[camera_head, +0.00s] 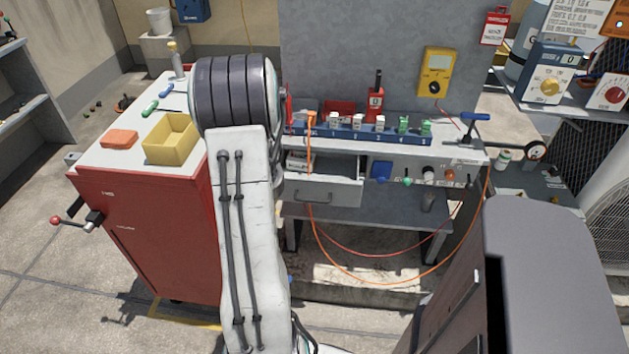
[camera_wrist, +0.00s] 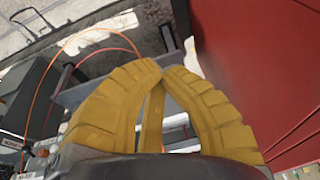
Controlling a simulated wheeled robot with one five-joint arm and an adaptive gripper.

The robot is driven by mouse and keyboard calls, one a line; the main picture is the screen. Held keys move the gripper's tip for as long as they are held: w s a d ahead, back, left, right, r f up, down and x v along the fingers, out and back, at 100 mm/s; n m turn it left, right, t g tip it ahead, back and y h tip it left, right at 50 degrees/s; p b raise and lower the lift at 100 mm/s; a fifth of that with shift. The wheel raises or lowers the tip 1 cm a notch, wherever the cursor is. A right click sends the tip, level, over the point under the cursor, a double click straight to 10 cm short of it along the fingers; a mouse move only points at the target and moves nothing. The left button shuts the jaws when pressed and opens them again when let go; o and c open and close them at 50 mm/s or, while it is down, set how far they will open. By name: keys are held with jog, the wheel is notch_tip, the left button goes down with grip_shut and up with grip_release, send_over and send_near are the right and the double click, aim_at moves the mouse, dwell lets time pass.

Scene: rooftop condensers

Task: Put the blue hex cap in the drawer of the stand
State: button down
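In the head view the stand (camera_head: 455,152) has a grey drawer (camera_head: 325,192) pulled open at its front left. A blue cap-like piece (camera_head: 381,171) sits on the stand's front panel, right of the drawer; its hex shape is too small to confirm. My gripper is hidden behind my arm in the head view. In the wrist view its yellow fingers (camera_wrist: 158,75) meet at the tips, with nothing visible held between them. The fingers cover part of the stand, and I cannot tell the exact distance to the drawer.
A red cabinet (camera_head: 140,235) stands left of the stand, carrying a yellow bin (camera_head: 172,143) and an orange block (camera_head: 119,139). It fills the right of the wrist view (camera_wrist: 260,60). An orange cable (camera_head: 375,281) hangs in loops before the stand. A white-grey condenser (camera_head: 605,220) is at right.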

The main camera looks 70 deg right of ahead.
jog(key=s+d+r+m+g+b, duration=0.1)
jog(key=s+d+r+m, duration=0.1)
jog(key=s, duration=1.1)
jog(key=shift+d+r+m, duration=0.4)
jog(key=shift+d+m, duration=0.2)
jog(key=shift+d, duration=0.45)
jog(key=shift+s, duration=0.15)
